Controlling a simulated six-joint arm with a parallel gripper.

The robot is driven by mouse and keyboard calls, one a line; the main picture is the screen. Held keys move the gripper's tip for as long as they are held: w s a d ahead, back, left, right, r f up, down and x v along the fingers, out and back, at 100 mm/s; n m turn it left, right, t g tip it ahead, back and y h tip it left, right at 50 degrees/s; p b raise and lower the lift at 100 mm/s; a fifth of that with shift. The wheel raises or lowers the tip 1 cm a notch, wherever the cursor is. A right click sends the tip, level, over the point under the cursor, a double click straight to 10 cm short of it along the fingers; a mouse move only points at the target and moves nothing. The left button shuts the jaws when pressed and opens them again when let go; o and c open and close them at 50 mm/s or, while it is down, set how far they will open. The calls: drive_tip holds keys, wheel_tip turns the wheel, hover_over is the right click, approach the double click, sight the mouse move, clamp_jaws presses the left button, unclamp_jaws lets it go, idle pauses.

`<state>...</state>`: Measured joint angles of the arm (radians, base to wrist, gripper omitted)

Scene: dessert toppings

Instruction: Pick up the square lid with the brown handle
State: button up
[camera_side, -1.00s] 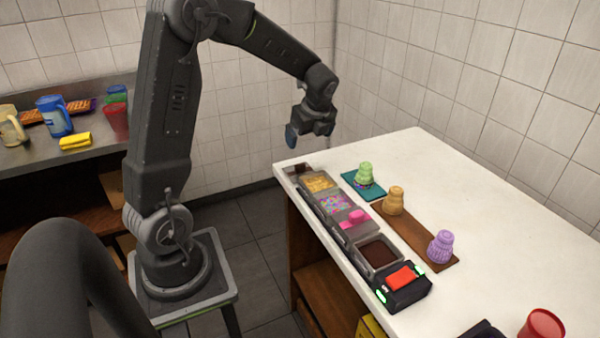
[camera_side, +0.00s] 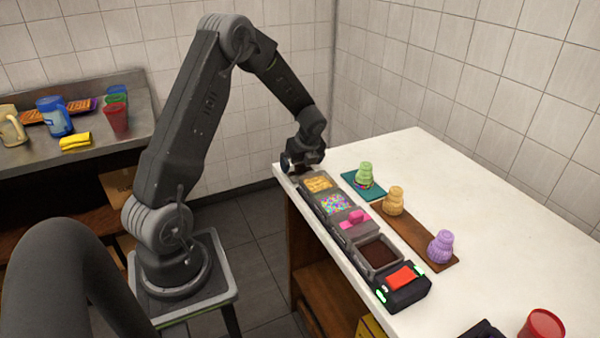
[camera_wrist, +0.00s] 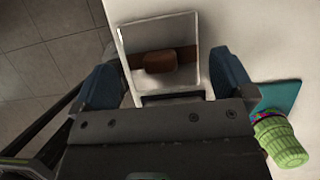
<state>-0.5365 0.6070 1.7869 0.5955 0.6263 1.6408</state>
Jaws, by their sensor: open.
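The square lid (camera_wrist: 187,77) with the brown handle (camera_wrist: 160,61) shows in the wrist view as a clear or grey square with a pale rim. It lies at the far end of the row of topping containers. My gripper (camera_wrist: 167,85) is open, with one blue finger on each side of the lid's near part. I cannot tell whether the fingers touch the lid. In the side view my gripper (camera_side: 297,163) is low over the far left corner of the white counter and hides most of the lid.
The topping row holds an orange-yellow bin (camera_side: 317,184), a sprinkle bin (camera_side: 335,204), a lid with a pink handle (camera_side: 355,217) and a dark brown bin (camera_side: 379,255). A green dessert (camera_side: 364,174) stands on a teal mat (camera_side: 349,184) close to the right. The counter's right side is mostly clear.

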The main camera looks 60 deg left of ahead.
drive_tip(key=shift+x, duration=1.1)
drive_tip(key=c, duration=0.7)
drive_tip(key=shift+o, duration=0.2)
drive_tip(key=shift+r, duration=0.15)
